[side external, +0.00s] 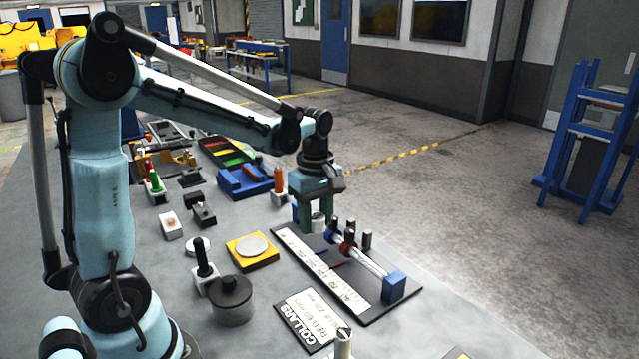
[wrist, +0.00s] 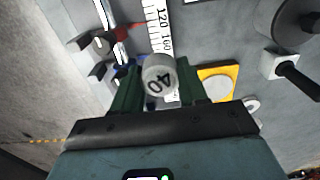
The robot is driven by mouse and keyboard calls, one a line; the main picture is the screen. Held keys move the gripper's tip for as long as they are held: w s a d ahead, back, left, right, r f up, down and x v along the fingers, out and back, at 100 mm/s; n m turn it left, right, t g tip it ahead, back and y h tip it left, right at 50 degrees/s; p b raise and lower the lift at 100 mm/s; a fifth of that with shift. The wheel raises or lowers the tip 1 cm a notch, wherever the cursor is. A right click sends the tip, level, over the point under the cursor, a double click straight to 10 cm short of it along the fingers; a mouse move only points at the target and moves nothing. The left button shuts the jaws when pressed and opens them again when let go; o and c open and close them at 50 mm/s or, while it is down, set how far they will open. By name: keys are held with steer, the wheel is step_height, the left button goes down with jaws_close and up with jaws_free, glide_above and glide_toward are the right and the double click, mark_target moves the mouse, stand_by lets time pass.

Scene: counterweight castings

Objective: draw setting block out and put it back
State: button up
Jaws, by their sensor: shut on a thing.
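The setting block, which I take to be the grey cylinder marked 40 (wrist: 159,76), sits between the green fingers of my gripper (wrist: 158,84). In the side external view the block (side external: 318,222) shows between the fingers of my gripper (side external: 314,220), at the far end of the black base plate (side external: 375,306) with the white ruler (side external: 318,268). My gripper is shut on the block. I cannot tell whether the block's underside touches the plate.
A rod with dark-knobbed collars (side external: 349,240) runs beside the ruler to a blue end block (side external: 394,287). A yellow block with a grey disc (side external: 252,249) and a dark round weight (side external: 232,299) stand left.

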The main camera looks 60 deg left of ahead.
glide_above(284, 280)
stand_by(1.2)
steer(key=shift+f, duration=0.1)
steer(key=shift+f, duration=4.65)
steer(key=shift+f, duration=0.35)
steer(key=o, duration=1)
steer(key=shift+c, duration=0.2)
step_height(284, 280, up, 8)
